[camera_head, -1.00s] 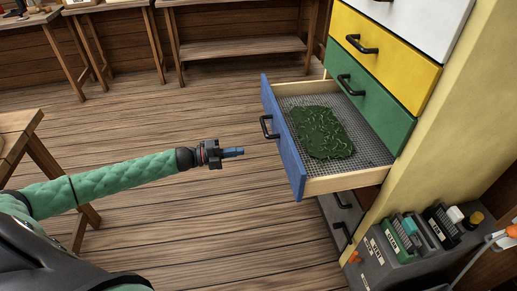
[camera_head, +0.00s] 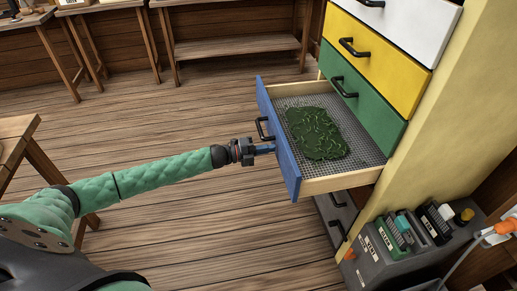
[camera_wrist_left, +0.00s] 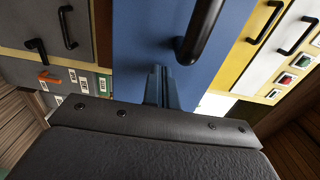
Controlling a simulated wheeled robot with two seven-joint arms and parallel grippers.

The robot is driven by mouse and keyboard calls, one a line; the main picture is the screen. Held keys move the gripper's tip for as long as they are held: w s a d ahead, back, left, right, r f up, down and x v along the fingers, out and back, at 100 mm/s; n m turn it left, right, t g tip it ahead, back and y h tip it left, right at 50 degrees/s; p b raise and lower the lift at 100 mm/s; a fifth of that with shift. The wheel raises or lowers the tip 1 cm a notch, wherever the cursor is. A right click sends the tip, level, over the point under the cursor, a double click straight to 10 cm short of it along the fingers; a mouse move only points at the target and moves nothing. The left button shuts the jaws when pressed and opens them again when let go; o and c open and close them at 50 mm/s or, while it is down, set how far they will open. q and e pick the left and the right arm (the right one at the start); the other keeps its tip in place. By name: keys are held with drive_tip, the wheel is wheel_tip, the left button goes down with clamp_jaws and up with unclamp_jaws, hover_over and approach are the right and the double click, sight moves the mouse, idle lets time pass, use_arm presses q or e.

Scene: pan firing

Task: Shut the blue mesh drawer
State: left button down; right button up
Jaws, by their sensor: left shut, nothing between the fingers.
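The blue mesh drawer (camera_head: 279,140) is pulled out of the cabinet, with a wire mesh floor and a dark green leafy mass (camera_head: 317,133) lying on it. Its black handle (camera_head: 264,128) is on the blue front. My left gripper (camera_head: 270,149) is shut and empty, its fingertips at the blue front just below the handle. In the left wrist view the shut fingers (camera_wrist_left: 162,88) point at the blue front (camera_wrist_left: 150,40) beside the handle (camera_wrist_left: 203,30); whether they touch it I cannot tell. My right gripper is out of view.
The cabinet has green (camera_head: 362,98), yellow (camera_head: 376,55) and white drawers above the blue one, and a grey drawer (camera_head: 337,215) below. A grey box with switches (camera_head: 405,240) stands at lower right. The wooden floor left of the drawer is clear.

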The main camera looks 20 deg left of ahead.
sight(340, 146)
use_arm(q)
drive_tip(key=shift+w+d, duration=0.15)
drive_tip(key=shift+d, duration=0.1)
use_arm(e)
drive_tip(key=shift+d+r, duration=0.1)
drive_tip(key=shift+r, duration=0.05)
